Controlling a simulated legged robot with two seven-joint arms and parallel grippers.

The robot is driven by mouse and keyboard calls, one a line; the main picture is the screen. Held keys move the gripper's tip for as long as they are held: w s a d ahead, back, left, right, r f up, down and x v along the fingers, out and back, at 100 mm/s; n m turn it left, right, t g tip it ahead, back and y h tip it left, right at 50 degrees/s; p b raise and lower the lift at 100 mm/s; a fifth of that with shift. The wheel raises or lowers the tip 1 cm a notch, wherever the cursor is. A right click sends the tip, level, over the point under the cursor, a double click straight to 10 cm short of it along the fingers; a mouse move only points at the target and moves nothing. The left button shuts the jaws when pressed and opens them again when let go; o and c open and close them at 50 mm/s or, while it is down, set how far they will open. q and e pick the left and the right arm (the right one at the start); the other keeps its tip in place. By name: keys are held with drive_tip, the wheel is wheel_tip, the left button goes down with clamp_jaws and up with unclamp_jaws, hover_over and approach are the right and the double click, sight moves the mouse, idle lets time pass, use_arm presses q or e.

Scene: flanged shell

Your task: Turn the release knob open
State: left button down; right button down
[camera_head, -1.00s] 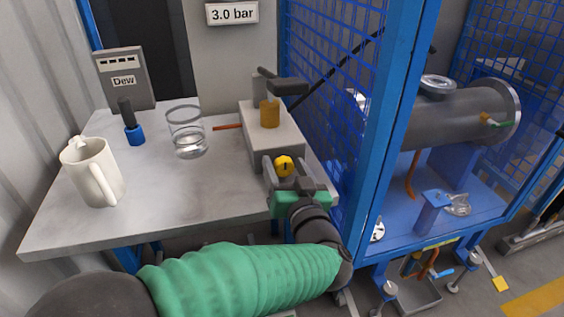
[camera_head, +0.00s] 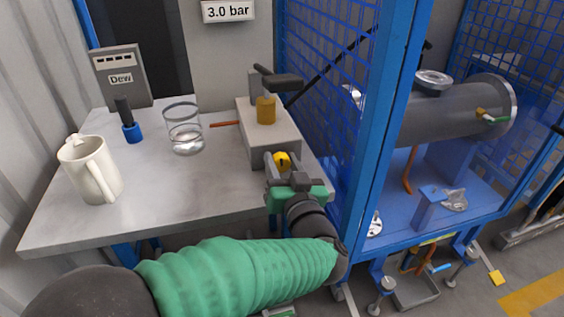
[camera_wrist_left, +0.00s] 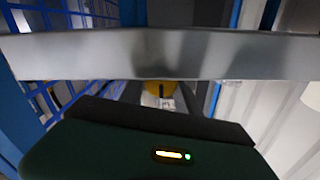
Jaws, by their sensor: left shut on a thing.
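The yellow release knob (camera_head: 282,160) sits on the front face of a grey block (camera_head: 268,132) at the table's right end. A dark mark shows on the knob's face. My left gripper (camera_head: 281,165) is shut on the knob, with a finger on either side of it. In the left wrist view, part of the yellow knob (camera_wrist_left: 159,88) shows below a broad grey bar that hides most of the view ahead. My right gripper is in neither view.
On the table (camera_head: 160,205) stand a white mug (camera_head: 90,168), a glass (camera_head: 185,130) and a blue-based black tool (camera_head: 131,130). A brass part with a dark lever (camera_head: 283,81) tops the block. A blue mesh cage (camera_head: 325,110) stands close on the right.

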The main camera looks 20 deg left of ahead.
use_arm(q)
drive_tip(key=n, duration=0.3)
drive_tip(key=shift+f+p, duration=0.1)
drive_tip(key=shift+p, duration=0.3)
drive_tip(key=shift+s+a+f+n, duration=0.1)
drive_tip(key=shift+f+n, duration=0.05)
drive_tip(key=shift+n, duration=1.45)
drive_tip(key=c, duration=0.9)
unclamp_jaws()
